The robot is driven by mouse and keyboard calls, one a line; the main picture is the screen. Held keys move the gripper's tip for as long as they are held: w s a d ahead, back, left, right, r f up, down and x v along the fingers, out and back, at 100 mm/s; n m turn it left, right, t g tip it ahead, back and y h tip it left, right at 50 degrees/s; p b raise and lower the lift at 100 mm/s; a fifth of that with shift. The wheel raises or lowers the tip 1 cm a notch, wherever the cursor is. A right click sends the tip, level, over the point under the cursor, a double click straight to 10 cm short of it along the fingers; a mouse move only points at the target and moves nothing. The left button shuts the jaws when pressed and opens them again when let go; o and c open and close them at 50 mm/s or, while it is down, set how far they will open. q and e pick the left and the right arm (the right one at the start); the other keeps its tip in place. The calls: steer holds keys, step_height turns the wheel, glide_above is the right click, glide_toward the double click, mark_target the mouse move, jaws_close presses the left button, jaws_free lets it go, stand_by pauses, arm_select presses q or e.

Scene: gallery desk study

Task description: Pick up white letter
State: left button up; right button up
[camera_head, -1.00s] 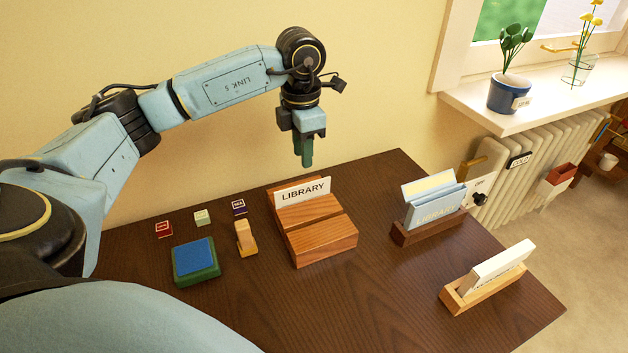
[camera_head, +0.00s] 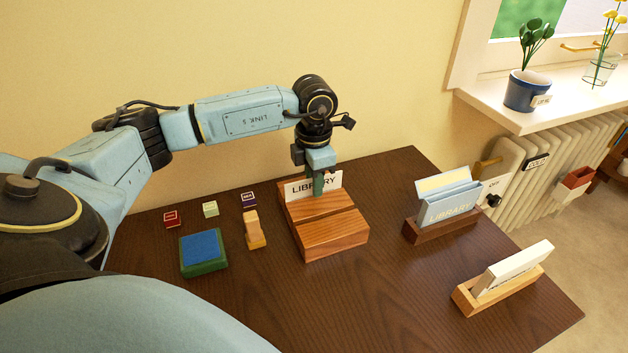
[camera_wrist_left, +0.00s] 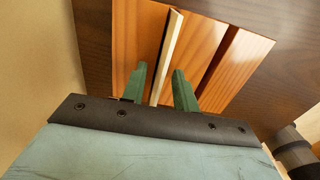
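A white letter marked LIBRARY (camera_head: 300,187) stands upright in the back slot of a wooden block (camera_head: 335,240) on the desk. My left gripper (camera_head: 319,188) points down at the letter and covers part of its lettering in the head view. In the left wrist view, the letter's thin edge (camera_wrist_left: 166,58) runs between the two green fingers of my left gripper (camera_wrist_left: 160,74). The fingers are open, with a gap on each side of the letter. The wooden block (camera_wrist_left: 200,60) lies beneath. My right gripper is not in view.
A dark holder (camera_head: 440,233) with blue and yellow envelopes and a light wood holder (camera_head: 505,293) with white cards stand to the right. A blue-topped pad (camera_head: 203,253), a wooden stamp (camera_head: 254,236) and several small blocks are left. The desk's front middle is clear.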

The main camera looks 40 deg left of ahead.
arm_select(q)
jaws_close()
